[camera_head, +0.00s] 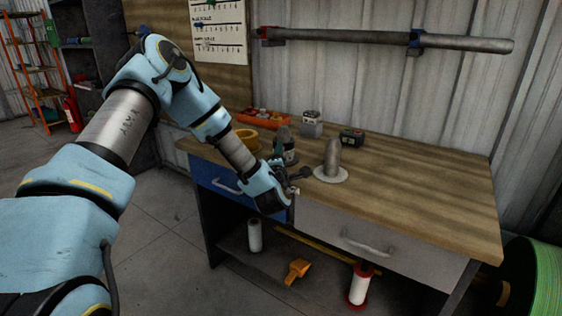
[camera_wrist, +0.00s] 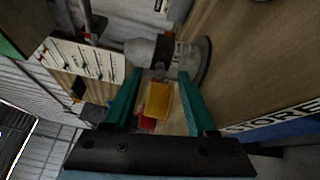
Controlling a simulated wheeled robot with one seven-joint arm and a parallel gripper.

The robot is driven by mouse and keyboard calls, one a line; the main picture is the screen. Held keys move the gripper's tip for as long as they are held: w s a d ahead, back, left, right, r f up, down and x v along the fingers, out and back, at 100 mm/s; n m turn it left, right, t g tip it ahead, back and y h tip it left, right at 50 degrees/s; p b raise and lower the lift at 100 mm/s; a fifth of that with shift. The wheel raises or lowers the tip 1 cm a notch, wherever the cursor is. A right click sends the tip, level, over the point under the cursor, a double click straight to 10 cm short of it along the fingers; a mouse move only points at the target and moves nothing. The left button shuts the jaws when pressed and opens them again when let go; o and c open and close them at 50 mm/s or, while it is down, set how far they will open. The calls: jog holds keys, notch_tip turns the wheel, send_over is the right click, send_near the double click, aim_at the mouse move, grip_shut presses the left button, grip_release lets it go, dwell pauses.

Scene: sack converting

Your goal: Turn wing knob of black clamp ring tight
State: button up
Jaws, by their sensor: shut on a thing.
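My gripper (camera_wrist: 158,85) shows in the wrist view as two teal fingers, a little apart, their tips at a grey post (camera_wrist: 145,50) that lies sideways in this view. A black clamp ring (camera_wrist: 166,48) is around the post, above a wide dark base. My gripper is shut on the wing knob of the ring. The knob is small and dark between the fingertips, and its angle cannot be told. In the head view my gripper (camera_head: 290,172) is low over the workbench's front edge, partly hidden by my wrist.
A grey rounded piece on a pale disc (camera_head: 332,158) is close by on the right. The right of the top is clear.

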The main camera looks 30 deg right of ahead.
jog(key=m+b, duration=0.4)
jog(key=m, duration=0.3)
jog(key=shift+f, duration=0.15)
jog(key=m+b, duration=0.3)
jog(key=m, duration=0.1)
jog(key=shift+m+b, duration=0.3)
jog(key=shift+m, duration=0.1)
jog(key=m+b, duration=0.2)
jog(key=m, duration=0.1)
jog(key=shift+m, duration=0.3)
jog(key=m+b, duration=0.2)
jog(key=m, duration=0.1)
jog(key=shift+m, duration=0.4)
jog(key=m+b, duration=0.1)
jog(key=m, duration=1)
jog(key=shift+m, duration=0.4)
jog(key=m+p, duration=0.1)
jog(key=m, duration=0.3)
jog(key=shift+m, duration=0.3)
jog(key=m+p, duration=0.2)
jog(key=m, duration=0.3)
jog(key=m+p, duration=0.2)
jog(key=m, duration=0.3)
jog(key=shift+m, duration=0.4)
jog(key=shift+m+p, duration=0.75)
jog(key=shift+m, duration=1.45)
